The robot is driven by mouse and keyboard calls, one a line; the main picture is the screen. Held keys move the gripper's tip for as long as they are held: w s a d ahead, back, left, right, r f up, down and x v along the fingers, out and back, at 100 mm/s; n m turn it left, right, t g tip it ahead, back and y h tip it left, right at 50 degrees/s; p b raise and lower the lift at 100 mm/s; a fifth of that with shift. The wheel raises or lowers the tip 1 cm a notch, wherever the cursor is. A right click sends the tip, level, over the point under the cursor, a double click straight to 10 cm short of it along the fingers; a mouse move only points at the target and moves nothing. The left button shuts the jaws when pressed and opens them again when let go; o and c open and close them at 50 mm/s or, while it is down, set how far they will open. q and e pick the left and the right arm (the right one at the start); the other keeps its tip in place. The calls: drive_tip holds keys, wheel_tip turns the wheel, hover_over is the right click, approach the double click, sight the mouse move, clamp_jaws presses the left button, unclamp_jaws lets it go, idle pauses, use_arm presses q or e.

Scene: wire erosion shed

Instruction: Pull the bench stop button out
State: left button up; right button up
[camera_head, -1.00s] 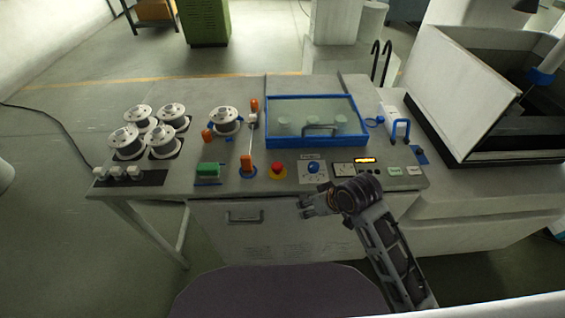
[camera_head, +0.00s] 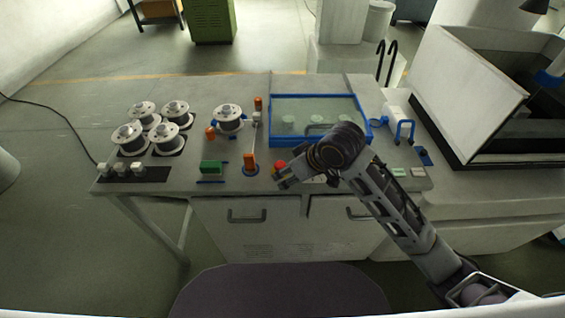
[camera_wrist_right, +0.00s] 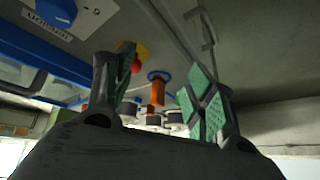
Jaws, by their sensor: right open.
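The bench stop button (camera_head: 279,164) is a red mushroom head on a yellow base near the front edge of the bench. In the head view my right gripper (camera_head: 285,179) is just in front of it and covers part of it. In the right wrist view the stop button (camera_wrist_right: 136,66) shows beyond the left finger, which partly hides it. The right gripper (camera_wrist_right: 158,92) is open there, with green pads and nothing between them. I cannot tell whether it touches the button. My left gripper is not in view.
An orange-handled lever (camera_head: 250,161) and a green block (camera_head: 210,167) stand left of the button. A blue-framed clear cover (camera_head: 340,107) lies behind it. Wire spools (camera_head: 132,138) stand at the left. My right arm hides part of the front panel with the blue knob (camera_wrist_right: 56,10).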

sight(281, 165)
drive_tip(key=w+d+r+n+g+h, duration=0.1)
drive_tip(key=w+r, duration=0.3)
drive_tip(key=r, duration=0.3)
drive_tip(key=shift+w+d+r+h, duration=0.25)
drive_tip(key=shift+d+r+h, duration=0.1)
drive_tip(key=shift+r+h, duration=0.05)
drive_tip(key=shift+f, duration=0.15)
idle(0.5)
drive_tip(key=shift+x, duration=6.8)
